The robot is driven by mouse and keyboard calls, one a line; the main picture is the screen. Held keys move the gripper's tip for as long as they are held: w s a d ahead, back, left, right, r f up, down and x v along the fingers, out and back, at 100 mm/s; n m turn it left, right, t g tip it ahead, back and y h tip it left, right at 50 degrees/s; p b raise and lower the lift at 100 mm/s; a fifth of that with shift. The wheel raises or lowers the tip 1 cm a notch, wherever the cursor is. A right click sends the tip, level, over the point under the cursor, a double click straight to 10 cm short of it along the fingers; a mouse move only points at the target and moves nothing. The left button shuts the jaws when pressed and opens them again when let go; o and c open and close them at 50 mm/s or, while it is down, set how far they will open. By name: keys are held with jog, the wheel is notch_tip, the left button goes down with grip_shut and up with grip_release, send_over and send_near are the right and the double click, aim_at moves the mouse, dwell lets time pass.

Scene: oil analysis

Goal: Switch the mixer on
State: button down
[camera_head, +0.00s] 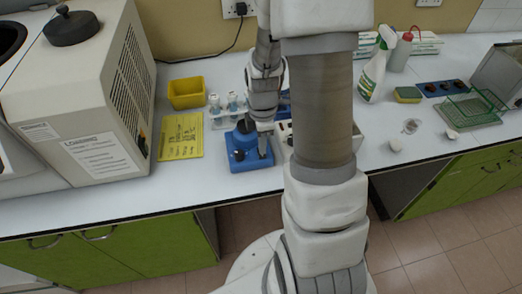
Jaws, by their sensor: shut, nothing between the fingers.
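The mixer (243,160) is a small blue device on the white bench, with dark round parts on its top and front. It stands left of my arm, near the front edge of the bench. My gripper (265,151) points down at the right side of the mixer, very close to it. The fingers are shut with nothing visible between them. I cannot tell whether the fingertips touch the mixer. My wrist and arm hide part of its right and back side, and its switch cannot be made out clearly.
A large beige machine (98,120) stands at the left. A yellow card (181,137), a yellow bin (187,93) and a rack with vials (224,118) are near the mixer. A spray bottle (374,75) and a green wire rack (470,108) stand at the right.

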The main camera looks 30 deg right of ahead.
jog(key=shift+f+b, duration=0.8)
jog(key=shift+f, duration=0.15)
dwell(0.6)
jog(key=shift+r, duration=0.1)
jog(key=shift+r+p, duration=2.75)
jog(key=shift+r, duration=0.75)
jog(key=s+a+r+m+t, duration=0.1)
jog(key=a+r+m, duration=0.2)
jog(key=r, duration=0.4)
jog(key=s+a+r+m+t, duration=0.2)
jog(key=r+m, duration=0.1)
jog(key=r, duration=0.4)
jog(key=s+a+r+m+t, duration=0.2)
jog(key=s+a+r+m, duration=0.3)
jog(key=s+r+m, duration=0.3)
jog(key=shift+s+a+r+m+t, duration=0.3)
jog(key=shift+s+r+m, duration=0.1)
jog(key=shift+s+r, duration=0.35)
